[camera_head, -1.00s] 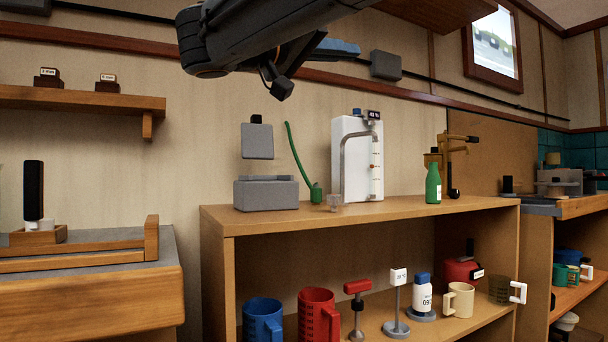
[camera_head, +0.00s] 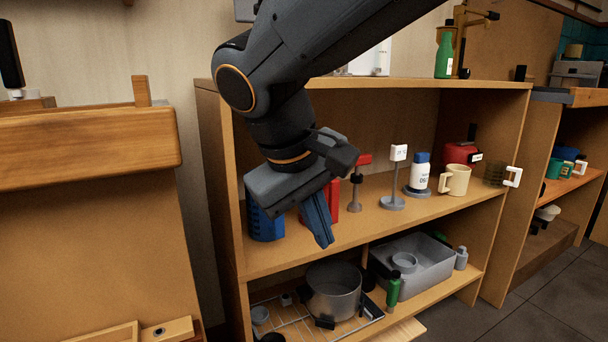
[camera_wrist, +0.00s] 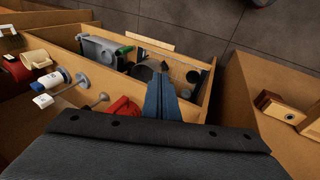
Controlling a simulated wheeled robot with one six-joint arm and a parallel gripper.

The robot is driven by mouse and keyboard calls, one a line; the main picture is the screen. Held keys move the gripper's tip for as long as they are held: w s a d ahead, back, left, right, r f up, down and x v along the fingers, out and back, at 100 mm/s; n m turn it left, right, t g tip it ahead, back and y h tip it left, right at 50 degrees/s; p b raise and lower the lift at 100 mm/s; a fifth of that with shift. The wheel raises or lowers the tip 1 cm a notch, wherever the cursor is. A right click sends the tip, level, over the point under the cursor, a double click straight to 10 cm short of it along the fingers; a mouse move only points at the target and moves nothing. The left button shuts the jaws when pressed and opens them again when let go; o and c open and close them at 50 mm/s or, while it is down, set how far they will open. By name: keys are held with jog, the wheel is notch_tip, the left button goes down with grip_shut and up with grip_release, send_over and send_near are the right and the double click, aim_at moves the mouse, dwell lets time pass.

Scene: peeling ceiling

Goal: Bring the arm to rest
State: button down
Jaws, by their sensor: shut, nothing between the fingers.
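My gripper (camera_head: 322,232) hangs at the end of my dark grey arm in the head view, in front of the wooden shelf unit (camera_head: 360,257). Its blue fingers are together with nothing between them and point downward. In the wrist view my closed gripper (camera_wrist: 163,68) points over the lower shelf. I cannot tell the exact gap between the fingers and the shelf's front.
The middle shelf holds a red-topped stand (camera_head: 356,180), a white bottle (camera_head: 420,174) and a cream mug (camera_head: 455,180). The lower shelf holds a steel pot (camera_head: 334,290), a grey bin (camera_head: 425,264) and a green bottle (camera_head: 393,288). A wooden counter (camera_head: 85,150) stands at left. Floor (camera_head: 545,300) is clear at lower right.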

jog(key=s+a+f+g+y+b, duration=0.1)
jog(key=s+a+f+g+y, duration=0.1)
jog(key=s+f, duration=0.5)
jog(key=s+a+f+g+y+b, duration=0.1)
jog(key=s+a+f+g+y, duration=0.15)
jog(key=s+f, duration=0.45)
jog(key=d+r+m+p, duration=0.3)
jog(key=d+r+p, duration=0.7)
jog(key=r+p, duration=0.4)
jog(key=d+r+m+h+p, duration=0.1)
jog(key=d+r+m+p, duration=0.2)
jog(key=d+r+p, duration=0.8)
jog(key=shift+r+p, duration=1.95)
jog(key=shift+p, duration=4.65)
jog(key=shift+d+t+h, duration=0.1)
jog(key=shift+t+h, duration=0.15)
